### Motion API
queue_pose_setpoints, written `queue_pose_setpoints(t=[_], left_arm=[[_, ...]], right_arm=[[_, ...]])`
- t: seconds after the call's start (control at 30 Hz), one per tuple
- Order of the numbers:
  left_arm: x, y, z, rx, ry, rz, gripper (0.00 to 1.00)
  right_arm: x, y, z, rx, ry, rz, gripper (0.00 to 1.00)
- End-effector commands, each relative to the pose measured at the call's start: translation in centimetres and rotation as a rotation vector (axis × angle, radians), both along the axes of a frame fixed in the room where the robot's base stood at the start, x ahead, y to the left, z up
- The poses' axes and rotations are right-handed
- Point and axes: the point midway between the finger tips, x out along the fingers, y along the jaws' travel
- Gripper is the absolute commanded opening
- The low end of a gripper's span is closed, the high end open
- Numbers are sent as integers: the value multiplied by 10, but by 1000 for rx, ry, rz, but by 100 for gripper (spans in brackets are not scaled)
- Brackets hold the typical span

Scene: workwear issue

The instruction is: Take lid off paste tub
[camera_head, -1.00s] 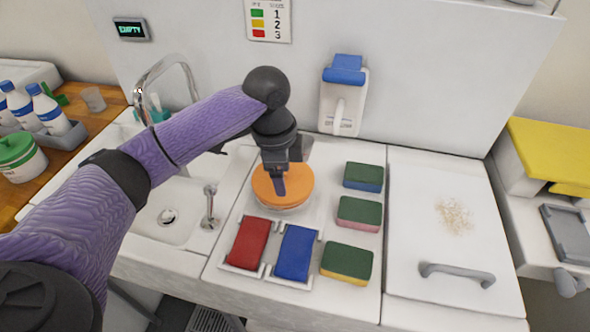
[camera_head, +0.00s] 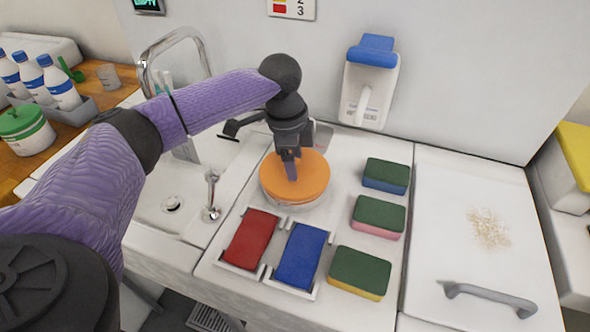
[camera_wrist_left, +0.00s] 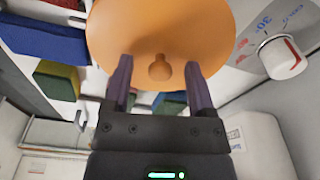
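The paste tub (camera_head: 297,206) is pale and stands on the white counter behind the red and blue pads. Its round orange lid (camera_head: 312,183) is on top. In the left wrist view the lid (camera_wrist_left: 125,28) fills the upper middle, with a small orange knob (camera_wrist_left: 159,70) on it. My left gripper (camera_head: 290,172) is over the lid, pointing down. In the left wrist view its two fingers (camera_wrist_left: 159,66) are apart, one on each side of the knob, with gaps between. Whether the fingertips touch the lid cannot be told. My right gripper is not in view.
A red pad (camera_head: 251,240) and a blue pad (camera_head: 300,256) lie in holders in front of the tub. Several sponges (camera_head: 378,216) stand to its right. The sink (camera_head: 160,222) and tap (camera_head: 205,62) are left. A white panel with a grey handle (camera_head: 490,298) lies right.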

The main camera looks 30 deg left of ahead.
Motion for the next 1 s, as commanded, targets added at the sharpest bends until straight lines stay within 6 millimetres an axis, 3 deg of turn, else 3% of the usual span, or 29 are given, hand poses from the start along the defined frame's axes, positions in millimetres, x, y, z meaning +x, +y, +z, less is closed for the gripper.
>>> queue_pose_setpoints(t=[0.03,0.33,0.67,0.77,1.0], left_arm=[[0,0,0,0,0,0,62],[0,0,0,0,0,0,0],[0,0,2,0,0,-1,0],[1,0,20,-1,-4,-1,0],[1,-1,84,-1,-4,-1,0]], right_arm=[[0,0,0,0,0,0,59],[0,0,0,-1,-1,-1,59],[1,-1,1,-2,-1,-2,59],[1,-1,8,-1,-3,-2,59],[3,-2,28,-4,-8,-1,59]])
